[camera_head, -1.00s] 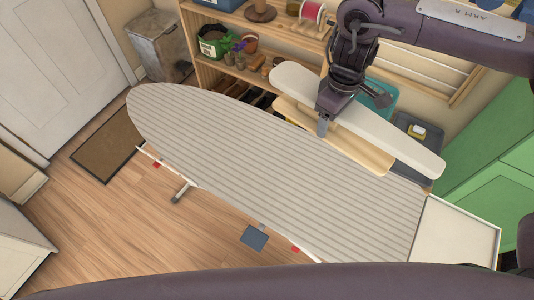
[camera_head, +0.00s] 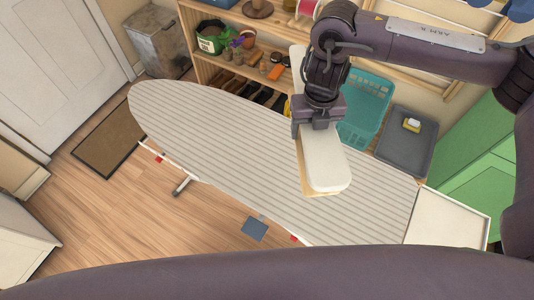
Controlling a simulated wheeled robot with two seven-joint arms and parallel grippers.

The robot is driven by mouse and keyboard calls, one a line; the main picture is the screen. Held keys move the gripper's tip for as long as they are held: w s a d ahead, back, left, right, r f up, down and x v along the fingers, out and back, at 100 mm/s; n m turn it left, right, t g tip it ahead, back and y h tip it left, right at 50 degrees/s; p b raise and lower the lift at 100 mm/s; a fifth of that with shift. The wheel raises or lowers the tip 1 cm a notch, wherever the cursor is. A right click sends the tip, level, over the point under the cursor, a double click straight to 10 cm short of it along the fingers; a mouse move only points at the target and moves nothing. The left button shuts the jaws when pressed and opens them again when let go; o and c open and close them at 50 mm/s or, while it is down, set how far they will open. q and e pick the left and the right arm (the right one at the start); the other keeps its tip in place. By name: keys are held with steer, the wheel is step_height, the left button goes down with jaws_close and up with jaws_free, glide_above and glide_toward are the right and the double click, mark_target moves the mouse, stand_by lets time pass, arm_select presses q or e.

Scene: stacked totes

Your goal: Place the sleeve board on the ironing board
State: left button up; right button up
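The sleeve board (camera_head: 325,165) has a white padded top and a pale wooden base. It lies lengthwise away from me, its near end over the striped ironing board (camera_head: 220,135) and its far end beyond the board's back edge. My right gripper (camera_head: 312,128) is shut on the sleeve board near its middle, gripping it from above. The gripper and wrist hide part of it. I cannot tell whether its base touches the ironing board. My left gripper is out of view.
A white tray-like rest (camera_head: 447,218) is at the ironing board's right end. Behind stand a wooden shelf (camera_head: 225,72) with pots and shoes, a teal basket (camera_head: 365,105) and a grey bin (camera_head: 407,140). The ironing board's left part is clear.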

steer(key=shift+a+f+n, duration=0.1)
steer(key=shift+a+n, duration=0.05)
steer(key=shift+n, duration=0.55)
step_height(320, 180, down, 16)
steer(key=b, duration=0.4)
steer(key=shift+s+f+b, duration=0.1)
steer(key=shift+f+b, duration=0.85)
steer(key=shift+f, duration=1.05)
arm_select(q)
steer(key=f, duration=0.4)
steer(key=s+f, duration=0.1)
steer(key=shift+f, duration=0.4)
arm_select(e)
steer(key=shift+r, duration=0.1)
steer(key=shift+f, duration=0.2)
steer(key=o, duration=1.5)
steer(key=shift+c, duration=0.2)
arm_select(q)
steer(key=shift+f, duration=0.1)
arm_select(e)
steer(key=shift+r, duration=0.1)
